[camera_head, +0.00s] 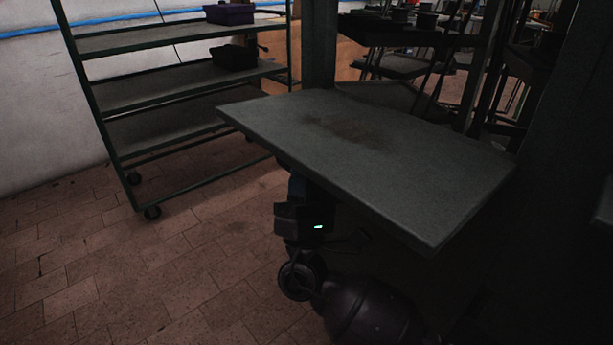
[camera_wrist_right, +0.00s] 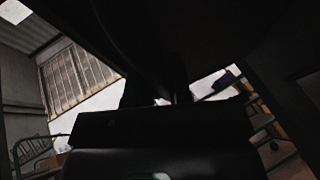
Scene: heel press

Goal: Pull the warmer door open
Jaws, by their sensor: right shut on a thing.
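I cannot make out the warmer or its door for certain. A grey slab (camera_head: 420,150) with a brown stain spans the middle of the head view. My right wrist, with a small green light, shows below the slab's near left edge, and its fingers are hidden there. In the right wrist view my right gripper (camera_wrist_right: 157,92) is shut on a dark thing (camera_wrist_right: 143,42), too dark to tell whether it is a handle. My left gripper is in neither view.
A green-framed shelf cart (camera_head: 125,90) on wheels stands at the back left, holding a purple box (camera_head: 230,14) and a black box (camera_head: 233,57). The brick floor (camera_head: 150,270) at the front left is clear. A dark post (camera_head: 318,45) stands behind the slab.

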